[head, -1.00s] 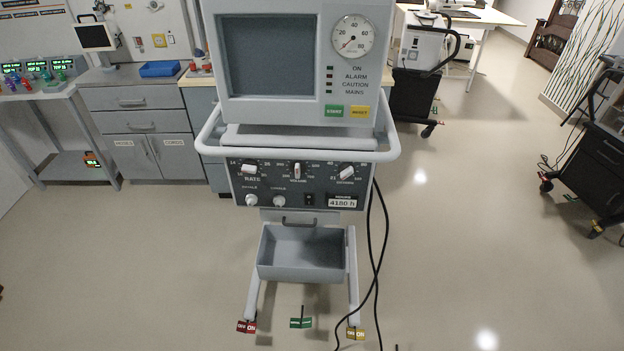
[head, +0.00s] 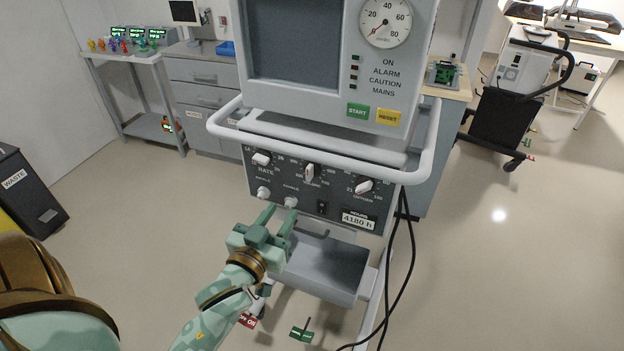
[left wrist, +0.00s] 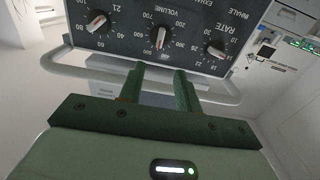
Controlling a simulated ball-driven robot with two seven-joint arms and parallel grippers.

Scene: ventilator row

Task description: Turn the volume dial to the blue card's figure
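The volume dial (head: 310,172) is a white pointer knob in the middle of the ventilator's dark control panel (head: 345,205), between the rate dial (head: 262,159) and the oxygen dial (head: 364,187). In the left wrist view the volume dial (left wrist: 160,38) lies just beyond my fingertips. My right gripper is not in view. I see no blue card.
A pale handrail (head: 330,160) runs around the ventilator's front above the panel. A grey bin (head: 318,270) hangs below it. Black cables (head: 405,260) hang at the right. The floor on the left is largely clear.

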